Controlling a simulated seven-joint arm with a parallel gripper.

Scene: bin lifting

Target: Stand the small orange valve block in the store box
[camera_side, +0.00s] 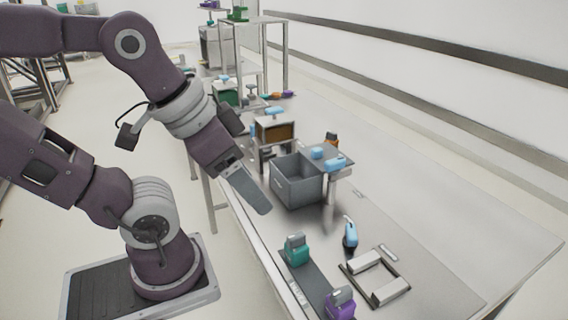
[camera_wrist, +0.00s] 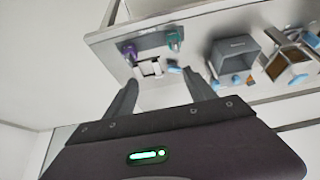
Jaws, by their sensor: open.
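A grey open-topped box (camera_side: 297,188), likely the store box, stands on the bench in the side view; its inside looks empty there. It also shows in the wrist view (camera_wrist: 236,48). A small orange and dark block (camera_side: 332,138), likely the valve block, is behind the box, by a low raised stand; its lower part is hidden.
Blue pieces (camera_side: 334,164) lie on the stand beside the box. A brown-fronted, open-topped box (camera_side: 273,132) stands behind. In front are a green block (camera_side: 296,250), a purple block (camera_side: 340,303), a blue piece (camera_side: 350,235) and a framed fixture (camera_side: 376,277). The bench's right side is clear.

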